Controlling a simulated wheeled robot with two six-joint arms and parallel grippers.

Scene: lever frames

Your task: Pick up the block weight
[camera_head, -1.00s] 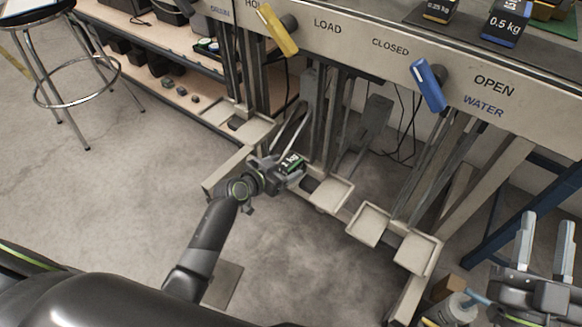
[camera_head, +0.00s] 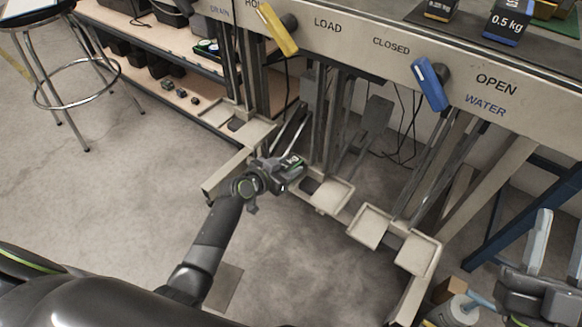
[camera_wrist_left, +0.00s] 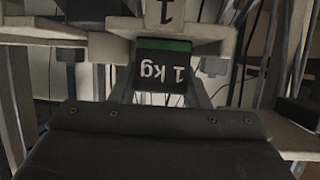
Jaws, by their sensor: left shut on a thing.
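The block weight (camera_head: 293,161) is a small dark block with a green band and a white kg label. My left gripper (camera_head: 288,171) is shut on it and holds it in front of the lever frame, near the pale trays. In the left wrist view the block weight (camera_wrist_left: 163,68) shows in the middle, its "1 kg" label upside down, with a gripper finger on each side. My right gripper (camera_head: 560,245) is at the lower right edge, its fingers apart and empty, partly cut off by the frame.
A pale tray (camera_head: 333,196) is just right of the held block, with another tray (camera_head: 368,228) further right. A yellow lever (camera_head: 278,30) and a blue lever (camera_head: 430,85) are above. A 0.5 kg weight (camera_head: 508,22) stands on top.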

